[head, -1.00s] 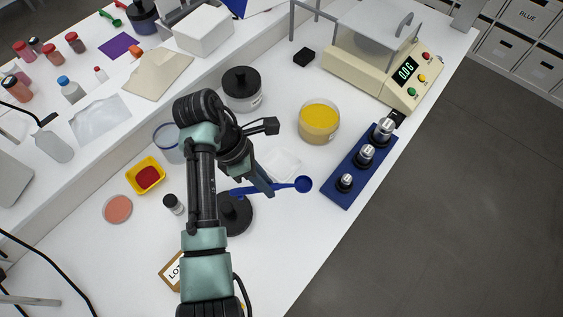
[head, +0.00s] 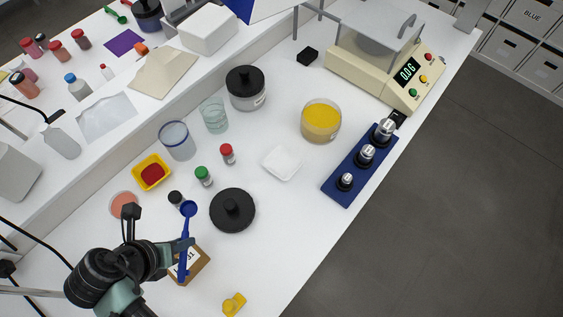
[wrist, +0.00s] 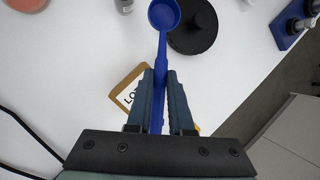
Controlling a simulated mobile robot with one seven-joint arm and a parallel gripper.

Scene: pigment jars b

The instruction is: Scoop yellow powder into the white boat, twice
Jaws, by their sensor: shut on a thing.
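My gripper (head: 187,244) is shut on the handle of a blue scoop (head: 189,209) at the lower left of the head view. The scoop's bowl also shows at the top of the wrist view (wrist: 164,14), beyond my fingers (wrist: 161,80); its inside looks blue, with no powder seen. An open glass jar of yellow powder (head: 321,121) stands right of centre, well away from my gripper. The white boat (head: 282,163) lies flat on the bench left of and below the jar; no yellow shows in it.
A black lid (head: 232,211) lies between my gripper and the boat. A framed lot card (head: 196,268) lies under the scoop. Small red-capped (head: 227,154) and green-capped (head: 203,176) vials stand nearby. A blue weight block (head: 345,195) and a balance (head: 370,75) stand to the right.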

